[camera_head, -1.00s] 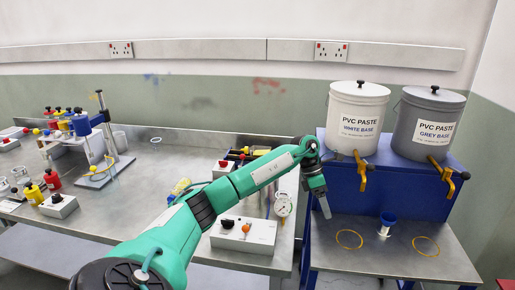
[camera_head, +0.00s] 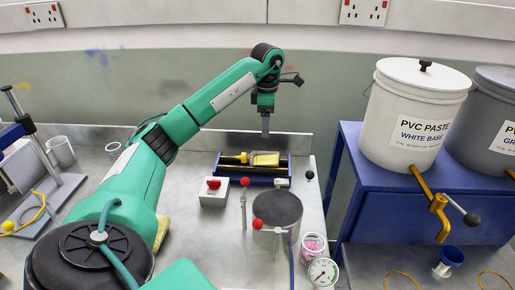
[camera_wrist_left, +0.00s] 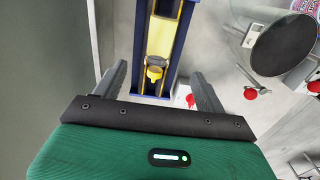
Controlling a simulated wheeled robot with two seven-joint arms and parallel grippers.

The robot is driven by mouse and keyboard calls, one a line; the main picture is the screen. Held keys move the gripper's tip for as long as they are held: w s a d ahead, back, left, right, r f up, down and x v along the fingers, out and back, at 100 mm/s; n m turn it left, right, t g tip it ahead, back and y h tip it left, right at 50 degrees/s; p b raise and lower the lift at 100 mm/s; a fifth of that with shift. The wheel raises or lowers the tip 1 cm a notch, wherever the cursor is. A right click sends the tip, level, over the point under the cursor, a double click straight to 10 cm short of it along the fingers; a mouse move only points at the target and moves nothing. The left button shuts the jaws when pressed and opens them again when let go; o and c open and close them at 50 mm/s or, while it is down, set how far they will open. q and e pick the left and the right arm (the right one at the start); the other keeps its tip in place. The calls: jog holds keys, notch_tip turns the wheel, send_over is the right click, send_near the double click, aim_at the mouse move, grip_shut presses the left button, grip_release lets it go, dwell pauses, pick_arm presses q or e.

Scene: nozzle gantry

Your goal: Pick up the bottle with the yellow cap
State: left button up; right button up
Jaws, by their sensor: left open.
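The bottle with the yellow cap (camera_head: 262,159) lies on its side in a long blue holder (camera_head: 221,170) at the back of the bench. In the left wrist view the bottle (camera_wrist_left: 163,38) lies lengthwise, with its yellow cap (camera_wrist_left: 154,72) towards my gripper. My left gripper (camera_head: 265,131) points down just above and behind the bottle. In the left wrist view my left gripper (camera_wrist_left: 158,70) is open and empty, with one finger on either side of the holder (camera_wrist_left: 142,45). I cannot tell the height gap. My right gripper is not in view.
A white box with a red knob (camera_head: 214,191) stands in front of the holder. A dark round-topped device (camera_head: 277,208) and red-knobbed rods are close by. A gauge (camera_head: 322,271) and a pink-filled jar (camera_head: 313,246) are nearer. The white paste bucket (camera_head: 412,120) stands right.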

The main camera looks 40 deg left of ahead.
pick_arm(q)
send_over(265, 152)
notch_tip(265, 152, down, 7)
jog(key=shift+r, duration=0.1)
jog(key=shift+d+f, duration=0.1)
jog(key=shift+f, duration=1)
notch_tip(265, 152, down, 3)
jog(key=shift+s+f+p, duration=0.1)
jog(key=shift+f+p, duration=0.05)
jog(key=shift+p, duration=0.5)
jog(key=shift+f, duration=0.55)
jog(key=shift+c, duration=0.8)
jog(key=c, duration=0.9)
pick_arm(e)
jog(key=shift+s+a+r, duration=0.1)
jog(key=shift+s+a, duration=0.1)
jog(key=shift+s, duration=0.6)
